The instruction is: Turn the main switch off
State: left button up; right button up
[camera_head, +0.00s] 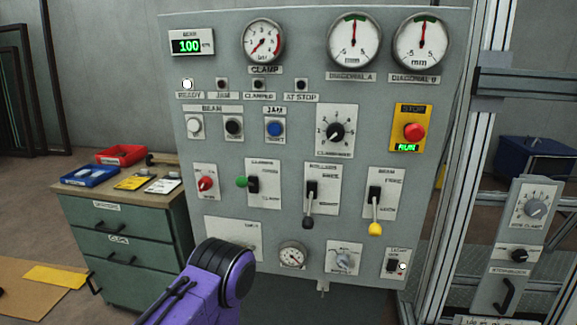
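A grey upright control panel (300,140) fills the middle of the camera_head view. A red rotary knob (205,184) on a white plate sits at its left side, below the push buttons; it looks like the main switch, but its label is too small to read. The knob's handle is tilted, with its upper end to the right. A purple and black link of my own arm (210,285) rises from the bottom edge, below and in front of the panel's lower left. It overlaps part of a lower-left plate. Neither gripper shows.
Levers with green (241,182), black (307,222) and yellow (375,229) knobs are on the panel. A red stop button (414,131) sits above a green RUN display (406,147). A green drawer cabinet (125,240) stands left; a metal frame post (470,120) stands right.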

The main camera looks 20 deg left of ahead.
aim_at(206, 183)
jog(key=u, duration=1.25)
jog(key=k, duration=0.45)
jog(key=u, duration=1)
jog(key=i, duration=0.95)
jog(key=z, duration=1.75)
